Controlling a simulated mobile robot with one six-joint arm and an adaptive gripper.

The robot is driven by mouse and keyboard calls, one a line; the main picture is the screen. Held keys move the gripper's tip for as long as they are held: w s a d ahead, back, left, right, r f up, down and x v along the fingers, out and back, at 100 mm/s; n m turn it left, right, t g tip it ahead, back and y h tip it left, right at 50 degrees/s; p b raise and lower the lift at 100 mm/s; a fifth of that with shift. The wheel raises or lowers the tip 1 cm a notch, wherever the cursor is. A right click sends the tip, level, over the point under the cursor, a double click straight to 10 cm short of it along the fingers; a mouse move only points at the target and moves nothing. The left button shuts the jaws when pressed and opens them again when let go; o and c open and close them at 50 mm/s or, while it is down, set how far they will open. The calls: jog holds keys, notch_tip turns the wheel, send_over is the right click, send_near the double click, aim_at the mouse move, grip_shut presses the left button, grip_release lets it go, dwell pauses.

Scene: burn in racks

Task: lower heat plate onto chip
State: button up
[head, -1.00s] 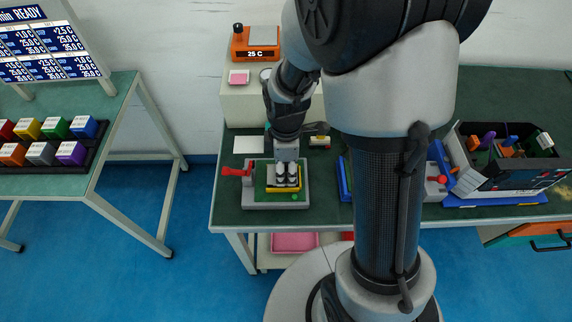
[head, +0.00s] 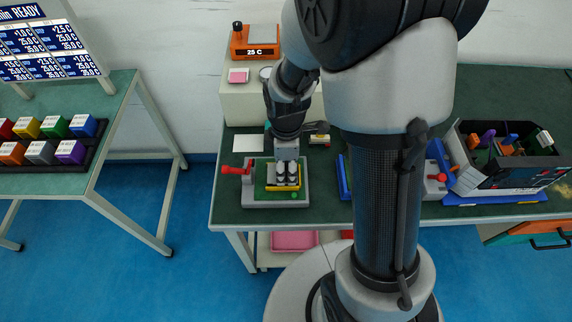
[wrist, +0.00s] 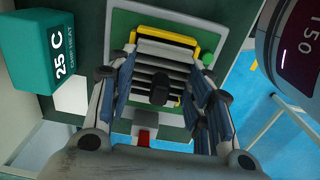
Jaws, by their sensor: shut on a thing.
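The heat plate shows in the wrist view as a dark and pale finned block (wrist: 166,62) with a black knob on it. My gripper (wrist: 163,82) has its blue-padded fingers on both sides of the plate and is shut on it. In the head view my gripper (head: 287,178) points down over a yellow frame (head: 286,188) on the green board of a grey fixture (head: 251,203). The yellow frame (wrist: 168,34) also shows beyond the plate in the wrist view. The chip is hidden. I cannot tell whether the plate touches anything below it.
A red handle (head: 233,170) sticks out at the fixture's left, and a green knob (head: 294,195) sits at its front. An orange unit (head: 255,42) reading 25 C stands behind. A blue tray (head: 344,178) lies to the right, and a black bin (head: 505,160) stands beyond it.

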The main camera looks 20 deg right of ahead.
jog(key=shift+f, duration=0.5)
dwell(0.8)
jog(key=o, duration=1.3)
jog(key=shift+o, duration=0.2)
jog(key=shift+r, duration=0.1)
notch_tip(320, 180, up, 12)
